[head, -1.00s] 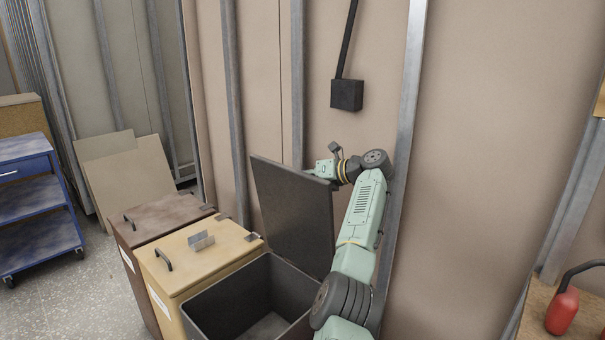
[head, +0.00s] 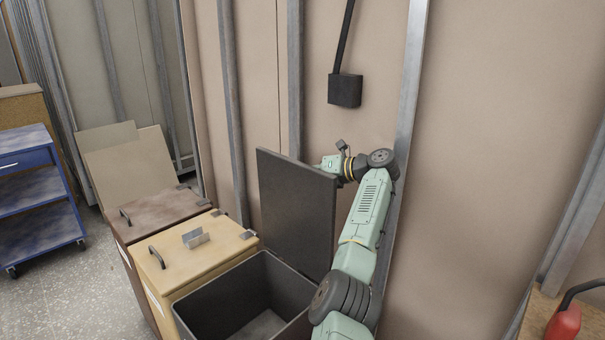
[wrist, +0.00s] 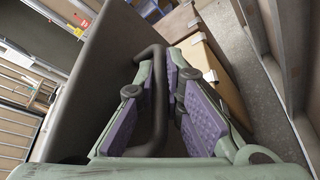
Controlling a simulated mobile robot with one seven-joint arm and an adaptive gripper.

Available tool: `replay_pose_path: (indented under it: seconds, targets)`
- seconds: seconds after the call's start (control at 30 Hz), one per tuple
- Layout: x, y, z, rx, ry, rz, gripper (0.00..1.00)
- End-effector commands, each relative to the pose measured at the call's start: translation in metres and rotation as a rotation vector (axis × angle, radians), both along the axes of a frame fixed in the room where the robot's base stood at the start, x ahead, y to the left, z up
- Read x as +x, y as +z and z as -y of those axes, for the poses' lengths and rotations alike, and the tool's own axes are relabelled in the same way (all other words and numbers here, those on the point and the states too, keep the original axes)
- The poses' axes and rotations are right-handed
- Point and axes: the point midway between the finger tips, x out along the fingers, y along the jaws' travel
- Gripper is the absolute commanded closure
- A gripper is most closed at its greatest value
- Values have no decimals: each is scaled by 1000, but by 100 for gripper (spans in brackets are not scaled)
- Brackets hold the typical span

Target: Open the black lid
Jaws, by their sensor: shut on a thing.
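The black lid (head: 297,208) stands steeply raised at the back of the open black bin (head: 190,318) in the head view. Its flat dark face also shows in the wrist view (wrist: 95,75). My gripper (wrist: 163,70) is shut on the lid's dark bar handle (wrist: 158,100), which passes between its purple finger pads. In the head view my wrist (head: 345,168) is at the lid's upper right edge, and the fingers are hidden behind the lid. The bin's inside looks empty where it can be seen.
A yellow-lidded bin (head: 190,262) and a brown-lidded bin (head: 165,213) stand left of the black bin, both closed. The wall (head: 480,130) with metal studs is close behind the lid and my arm. A blue cart (head: 40,205) is at the far left.

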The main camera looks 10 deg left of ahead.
Motion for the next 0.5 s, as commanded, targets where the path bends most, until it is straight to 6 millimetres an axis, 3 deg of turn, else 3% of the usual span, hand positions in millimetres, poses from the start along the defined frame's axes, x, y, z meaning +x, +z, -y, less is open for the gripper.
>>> replay_pose_path:
  seconds: [0.17, 0.5]
  targets:
    - [0, 0, 1, 0, 0, 0, 82]
    - [-1, 1, 3, 0, 0, 0, 82]
